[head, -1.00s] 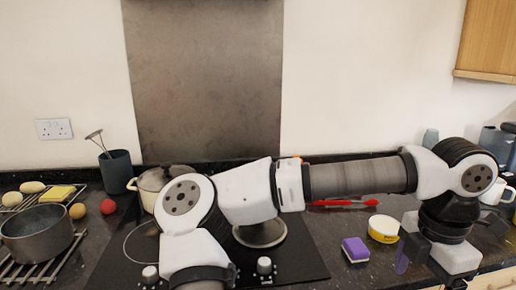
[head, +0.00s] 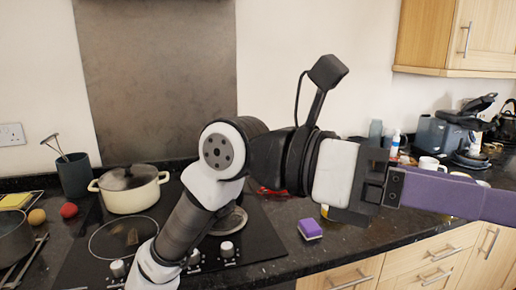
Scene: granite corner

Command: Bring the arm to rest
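My gripper (head: 480,196) is at the right of the head view, raised in front of the counter and pointing right. Its white and black wrist body shows clearly, and long purple finger parts reach toward the right edge. The fingers are seen from the side, so I cannot tell whether they are open or shut. No separate held object can be made out. My arm is bent, coming up from the bottom over the hob.
A cream lidded pot (head: 130,190) stands on the black hob (head: 75,262). A purple sponge (head: 310,229) lies on the counter below my wrist. A grey pan (head: 12,236) is at left. A white mug (head: 430,165) and a toaster (head: 440,135) stand behind my gripper.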

